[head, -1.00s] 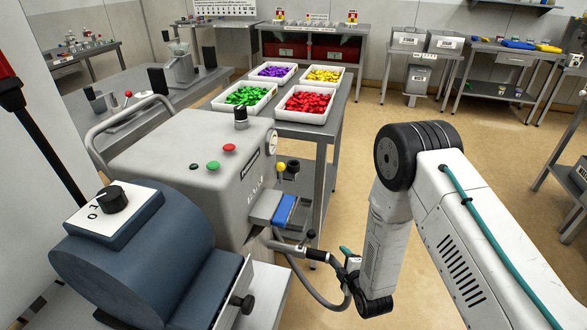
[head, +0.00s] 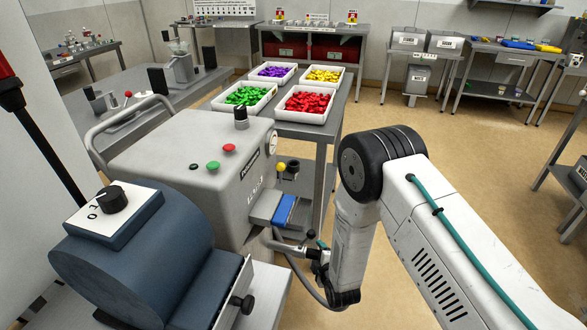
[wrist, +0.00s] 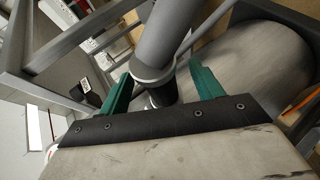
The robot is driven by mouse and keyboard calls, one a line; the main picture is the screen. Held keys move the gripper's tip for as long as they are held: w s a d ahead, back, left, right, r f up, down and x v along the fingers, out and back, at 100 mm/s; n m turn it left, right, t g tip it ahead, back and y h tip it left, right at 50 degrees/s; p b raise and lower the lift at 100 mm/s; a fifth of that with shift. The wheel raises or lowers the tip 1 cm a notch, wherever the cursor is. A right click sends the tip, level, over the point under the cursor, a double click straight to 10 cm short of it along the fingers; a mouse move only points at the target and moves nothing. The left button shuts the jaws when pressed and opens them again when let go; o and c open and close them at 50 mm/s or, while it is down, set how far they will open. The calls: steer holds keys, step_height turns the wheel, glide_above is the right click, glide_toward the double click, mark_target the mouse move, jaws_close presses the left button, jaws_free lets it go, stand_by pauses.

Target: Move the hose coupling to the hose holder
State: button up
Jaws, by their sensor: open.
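The hose coupling (head: 290,248) is a grey tube end at the side of the grey machine, with a grey hose (head: 296,272) curving below it. My gripper (head: 316,250) is at its right end. In the wrist view, a grey cylinder with a pale collar and dark end, apparently the coupling (wrist: 156,74), lies between the green fingers of my gripper (wrist: 161,70). The fingers are open on either side of it; whether they touch it is unclear. I cannot identify the hose holder with certainty; a black cup-like piece (head: 293,166) sits beside the yellow knob.
The grey machine (head: 205,175) with coloured buttons and a blue pad (head: 285,209) stands left of my gripper. Behind it, a table holds white trays of green, purple, yellow and red pieces. Open floor (head: 460,140) lies to the right.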

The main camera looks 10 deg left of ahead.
jaws_close()
steer(key=shift+d, duration=0.1)
steer(key=shift+d, duration=0.9)
steer(key=shift+d, duration=0.25)
steer(key=shift+d, duration=0.6)
steer(key=shift+d, duration=0.1)
steer(key=d, duration=0.3)
steer(key=shift+s+d, duration=0.1)
steer(key=shift+d, duration=0.05)
stand_by(0.5)
